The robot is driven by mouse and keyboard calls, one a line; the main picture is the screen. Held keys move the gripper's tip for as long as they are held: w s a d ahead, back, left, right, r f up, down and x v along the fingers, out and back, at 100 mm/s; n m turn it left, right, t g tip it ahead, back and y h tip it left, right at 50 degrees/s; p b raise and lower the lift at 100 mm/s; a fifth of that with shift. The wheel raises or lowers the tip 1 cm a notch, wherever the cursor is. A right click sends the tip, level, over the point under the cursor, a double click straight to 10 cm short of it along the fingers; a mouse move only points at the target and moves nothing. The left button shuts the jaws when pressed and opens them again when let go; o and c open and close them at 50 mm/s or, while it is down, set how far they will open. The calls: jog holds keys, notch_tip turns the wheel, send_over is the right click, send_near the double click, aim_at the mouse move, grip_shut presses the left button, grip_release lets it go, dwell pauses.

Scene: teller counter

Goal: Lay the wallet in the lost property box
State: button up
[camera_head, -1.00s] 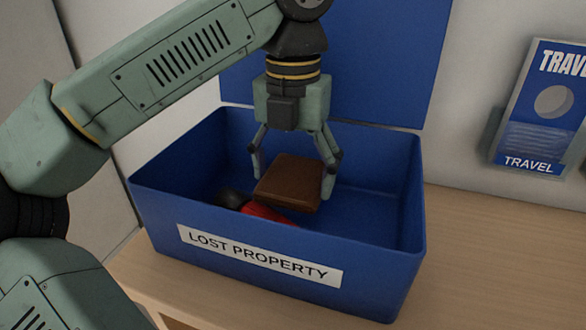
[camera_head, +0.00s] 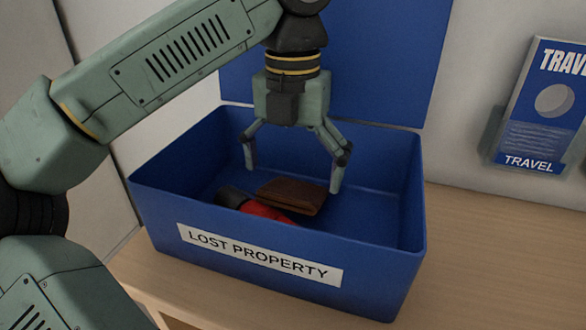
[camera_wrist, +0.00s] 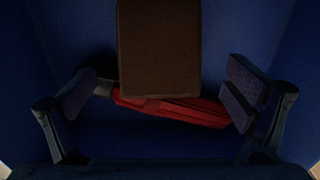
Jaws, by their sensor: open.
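The brown wallet (camera_head: 293,194) is inside the blue lost property box (camera_head: 390,265), tilted and partly over a red and black item. In the wrist view the wallet (camera_wrist: 159,50) lies above the red item, beyond the line between the fingers. My gripper (camera_head: 294,180) is open, with its fingers spread to either side of the wallet and apart from it. The fingers reach down inside the box. The wallet's underside and its contact with the box floor are hidden.
The red item with a black end (camera_head: 236,197) lies in the box, perhaps a folded umbrella. The box's lid (camera_head: 385,60) stands open behind. A travel leaflet holder (camera_head: 540,110) hangs on the wall at right. The wooden counter (camera_head: 490,250) is clear at right.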

aim_at(293, 191)
notch_tip(293, 191, up, 7)
dwell(0.3)
jog(key=shift+r, duration=0.1)
dwell(1.1)
